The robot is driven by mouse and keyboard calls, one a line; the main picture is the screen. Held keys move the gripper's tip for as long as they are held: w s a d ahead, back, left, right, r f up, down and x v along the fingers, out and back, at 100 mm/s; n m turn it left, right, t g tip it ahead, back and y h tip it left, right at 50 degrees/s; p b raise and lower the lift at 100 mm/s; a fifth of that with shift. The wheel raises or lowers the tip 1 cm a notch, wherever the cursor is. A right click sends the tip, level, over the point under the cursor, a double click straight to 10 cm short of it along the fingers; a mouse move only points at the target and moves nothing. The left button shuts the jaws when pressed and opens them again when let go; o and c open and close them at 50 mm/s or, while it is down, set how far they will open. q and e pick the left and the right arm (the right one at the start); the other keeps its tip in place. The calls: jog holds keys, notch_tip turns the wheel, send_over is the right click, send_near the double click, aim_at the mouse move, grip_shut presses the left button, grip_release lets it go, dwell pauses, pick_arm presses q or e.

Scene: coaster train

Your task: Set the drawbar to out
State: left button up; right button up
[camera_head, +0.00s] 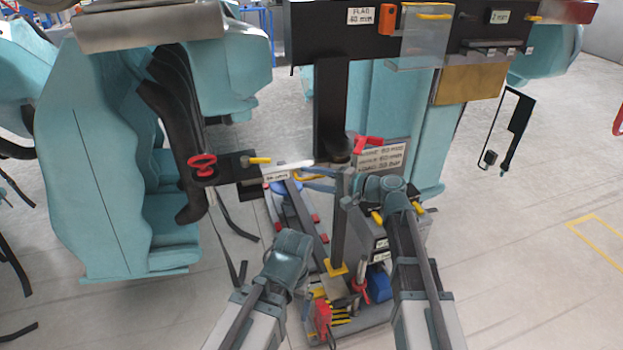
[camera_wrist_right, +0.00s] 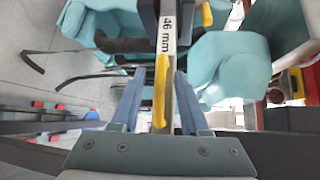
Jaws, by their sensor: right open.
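A yellow handle (camera_head: 306,178) sits low on the dark machine beside a small white label. In the right wrist view the yellow handle (camera_wrist_right: 160,92) hangs lengthwise between the fingers, beside a strip reading "46 mm". I take it for the drawbar's handle, but no label naming the drawbar is readable. My right gripper (camera_head: 322,180) reaches in from the right at this handle. Its two blue-grey fingers (camera_wrist_right: 158,88) are spread, with gaps beside the handle. My left gripper (camera_head: 290,246) is low in the middle, and its fingers are not clear.
A red handwheel (camera_head: 202,166) and another yellow handle (camera_head: 257,160) are to the left. A dark upright post (camera_head: 332,108) stands close behind the right gripper. Teal seats (camera_head: 95,170) fill the left side. A low base with a red block (camera_head: 322,314) lies below. Floor at right is mostly clear.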

grip_shut()
dwell(1.4)
